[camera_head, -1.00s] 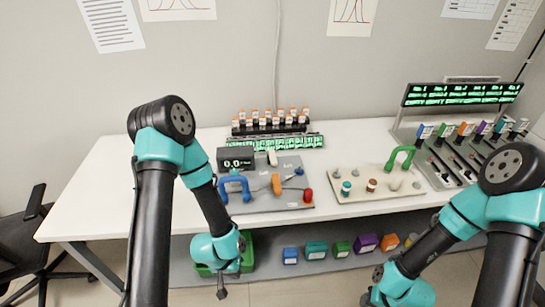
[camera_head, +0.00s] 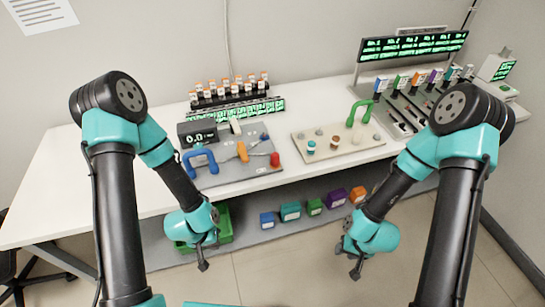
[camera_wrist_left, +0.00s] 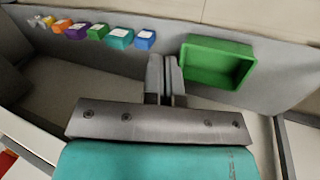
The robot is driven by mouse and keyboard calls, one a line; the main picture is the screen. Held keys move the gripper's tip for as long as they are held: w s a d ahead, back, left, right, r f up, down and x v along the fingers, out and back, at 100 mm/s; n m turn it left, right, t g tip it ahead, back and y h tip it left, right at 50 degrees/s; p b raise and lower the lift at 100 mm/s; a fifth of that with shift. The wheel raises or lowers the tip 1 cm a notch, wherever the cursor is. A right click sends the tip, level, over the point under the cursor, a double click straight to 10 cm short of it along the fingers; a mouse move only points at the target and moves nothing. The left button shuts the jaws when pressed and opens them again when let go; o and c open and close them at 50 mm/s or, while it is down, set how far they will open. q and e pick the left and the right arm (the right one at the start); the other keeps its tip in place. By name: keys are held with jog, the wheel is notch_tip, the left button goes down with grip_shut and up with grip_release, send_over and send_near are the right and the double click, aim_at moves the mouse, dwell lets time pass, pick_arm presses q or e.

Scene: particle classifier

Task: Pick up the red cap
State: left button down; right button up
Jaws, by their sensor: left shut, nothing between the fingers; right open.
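A small bright red cap-like piece (camera_head: 275,159) stands at the right end of the grey panel (camera_head: 228,180) on the table. A small jar with a brownish-red cap (camera_head: 335,139) stands on the beige board (camera_head: 350,150); I cannot tell which is the red cap meant. My left gripper (camera_head: 203,265) hangs low in front of the table, below both; its fingers are shut and empty in the left wrist view (camera_wrist_left: 166,75). My right gripper (camera_head: 356,270) hangs low in front of the table on the right, open and empty, away from both.
A green bin (camera_head: 222,227) and several coloured boxes (camera_head: 290,211) sit on the low shelf. A blue handle (camera_head: 201,160) is on the grey panel. The table's left end is clear.

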dwell(0.4)
pick_arm(q)
jog(key=c, duration=0.7)
grip_release()
jog(key=shift+o, duration=0.2)
